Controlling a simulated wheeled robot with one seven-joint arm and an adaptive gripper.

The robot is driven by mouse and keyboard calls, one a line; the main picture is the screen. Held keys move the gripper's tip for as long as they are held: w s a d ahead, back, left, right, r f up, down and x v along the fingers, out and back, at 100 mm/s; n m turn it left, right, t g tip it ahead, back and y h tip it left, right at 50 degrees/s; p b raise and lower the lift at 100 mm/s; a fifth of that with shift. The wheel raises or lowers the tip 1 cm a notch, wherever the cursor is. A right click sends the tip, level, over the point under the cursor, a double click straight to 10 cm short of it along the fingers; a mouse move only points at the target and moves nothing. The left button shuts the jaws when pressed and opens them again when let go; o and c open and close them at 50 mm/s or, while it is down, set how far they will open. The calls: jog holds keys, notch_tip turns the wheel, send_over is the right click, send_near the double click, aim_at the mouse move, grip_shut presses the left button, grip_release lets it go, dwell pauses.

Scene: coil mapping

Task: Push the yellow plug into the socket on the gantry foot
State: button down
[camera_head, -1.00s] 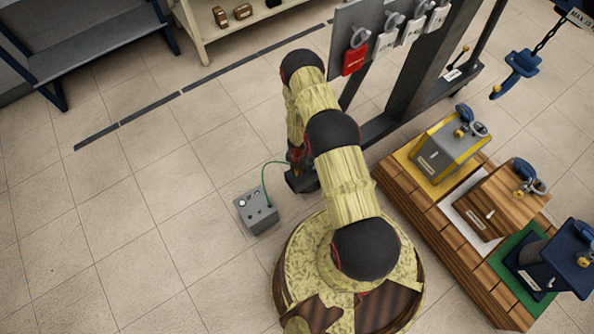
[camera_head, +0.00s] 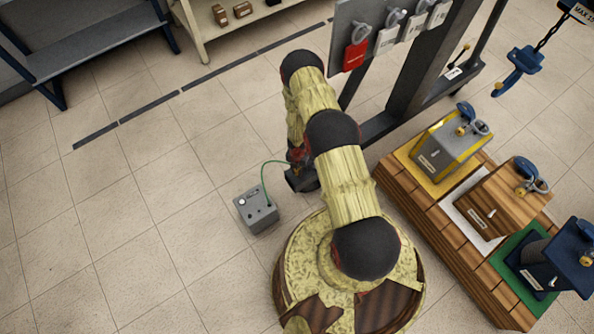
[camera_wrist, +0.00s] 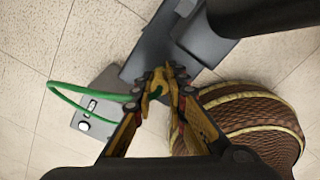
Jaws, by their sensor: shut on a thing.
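My gripper (camera_wrist: 160,88) is shut on the yellow plug (camera_wrist: 155,84), which shows between its fingertips in the wrist view. A green cable (camera_wrist: 80,91) runs from the plug to a grey box. The dark grey gantry foot (camera_wrist: 139,66) lies under and beyond the fingertips. I cannot tell whether the plug touches it. The socket cannot be made out, as the plug and fingers cover that area. In the head view, my gripper (camera_head: 302,181) is a dark shape left of my arm, and the plug is hidden there.
The grey box (camera_head: 256,208) stands on the floor left of my base. A dark upright post (camera_head: 410,80) and a board with a red tag (camera_head: 355,54) stand behind my arm. A wooden platform (camera_head: 432,225) with several locked blocks is at right. Floor at left is clear.

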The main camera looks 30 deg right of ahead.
jog(key=shift+f, duration=0.1)
dwell(0.3)
jog(key=c, duration=1.7)
grip_release()
jog(key=shift+r, duration=3.75)
